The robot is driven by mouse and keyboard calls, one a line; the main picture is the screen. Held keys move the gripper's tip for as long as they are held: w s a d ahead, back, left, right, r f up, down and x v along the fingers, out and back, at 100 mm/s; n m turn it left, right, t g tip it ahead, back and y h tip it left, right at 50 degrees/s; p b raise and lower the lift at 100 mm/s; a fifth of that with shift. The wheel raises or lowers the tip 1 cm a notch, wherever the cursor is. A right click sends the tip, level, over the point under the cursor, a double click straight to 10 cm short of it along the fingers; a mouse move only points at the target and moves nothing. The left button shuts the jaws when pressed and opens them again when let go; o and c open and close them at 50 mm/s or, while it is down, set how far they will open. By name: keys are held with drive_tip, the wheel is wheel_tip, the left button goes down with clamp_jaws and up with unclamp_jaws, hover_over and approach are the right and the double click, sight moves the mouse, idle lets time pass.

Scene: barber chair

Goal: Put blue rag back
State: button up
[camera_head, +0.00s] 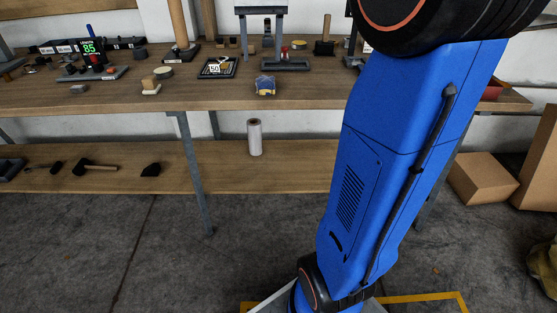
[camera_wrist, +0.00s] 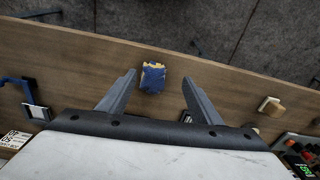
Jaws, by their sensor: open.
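A small blue rag with yellow patches (camera_head: 265,86) lies crumpled near the front edge of the wooden workbench (camera_head: 300,97). It also shows in the wrist view (camera_wrist: 152,77), beyond and between my fingertips. My gripper (camera_wrist: 157,78) is open and empty, with its two grey fingers spread apart. It appears to be above the bench, apart from the rag. My gripper is not in the head view, where my blue arm covers the right part of the bench.
Left of the rag stand a wood-handled block (camera_head: 151,86) and a black tray marked 150 (camera_head: 217,68). Behind it is a grey frame (camera_head: 262,30). The lower shelf holds a white roll (camera_head: 254,138) and a hammer (camera_head: 92,165). Cardboard boxes (camera_head: 484,175) stand right.

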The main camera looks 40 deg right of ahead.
drive_tip(key=s+a+f+n+t, duration=0.2)
drive_tip(key=s+a+f, duration=0.4)
drive_tip(key=s+f, duration=0.3)
drive_tip(key=s+a+f+n+t, duration=0.2)
drive_tip(key=s+a+f, duration=0.4)
drive_tip(key=s, duration=1.1)
drive_tip(key=shift+a+f+n, duration=0.2)
drive_tip(key=shift+f+n, duration=0.7)
drive_tip(key=shift+f, duration=1)
